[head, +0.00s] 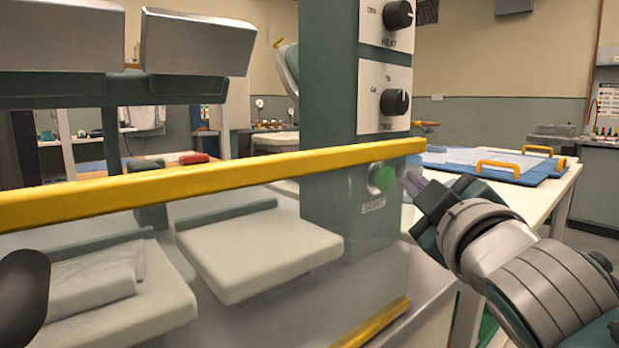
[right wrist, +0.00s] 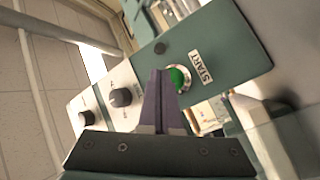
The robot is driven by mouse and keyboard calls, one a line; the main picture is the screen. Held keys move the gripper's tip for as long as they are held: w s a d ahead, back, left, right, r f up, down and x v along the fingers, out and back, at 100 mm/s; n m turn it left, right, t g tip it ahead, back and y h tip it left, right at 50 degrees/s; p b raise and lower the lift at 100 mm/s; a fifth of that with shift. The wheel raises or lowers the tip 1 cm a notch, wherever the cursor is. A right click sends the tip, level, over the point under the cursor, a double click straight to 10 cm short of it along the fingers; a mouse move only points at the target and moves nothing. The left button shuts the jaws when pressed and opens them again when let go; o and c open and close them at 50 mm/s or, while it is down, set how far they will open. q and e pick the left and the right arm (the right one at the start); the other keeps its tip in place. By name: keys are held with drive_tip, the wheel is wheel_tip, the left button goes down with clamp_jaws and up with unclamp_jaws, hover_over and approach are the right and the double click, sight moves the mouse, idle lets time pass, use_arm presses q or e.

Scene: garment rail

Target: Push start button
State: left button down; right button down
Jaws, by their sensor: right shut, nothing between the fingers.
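The round green start button (head: 382,178) sits on the lower front of the green control column (head: 345,215), above a small START label (head: 373,207). It looks hazy in the head view, behind a see-through panel under the yellow bar. My right gripper (head: 412,182) is shut and empty, its fingertips just right of the button. In the right wrist view the shut fingers (right wrist: 160,78) point at the column, and the green button (right wrist: 179,78) shows just right of the tips. A small gap seems to separate them; contact cannot be told. My left gripper is not in view.
A yellow bar (head: 215,172) crosses the front, ending near my right gripper. Two dark knobs (head: 396,102) sit higher on the column. Pale padded plates (head: 260,250) and a folded white cloth (head: 95,282) lie left. A table with blue mats (head: 545,180) stands behind right.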

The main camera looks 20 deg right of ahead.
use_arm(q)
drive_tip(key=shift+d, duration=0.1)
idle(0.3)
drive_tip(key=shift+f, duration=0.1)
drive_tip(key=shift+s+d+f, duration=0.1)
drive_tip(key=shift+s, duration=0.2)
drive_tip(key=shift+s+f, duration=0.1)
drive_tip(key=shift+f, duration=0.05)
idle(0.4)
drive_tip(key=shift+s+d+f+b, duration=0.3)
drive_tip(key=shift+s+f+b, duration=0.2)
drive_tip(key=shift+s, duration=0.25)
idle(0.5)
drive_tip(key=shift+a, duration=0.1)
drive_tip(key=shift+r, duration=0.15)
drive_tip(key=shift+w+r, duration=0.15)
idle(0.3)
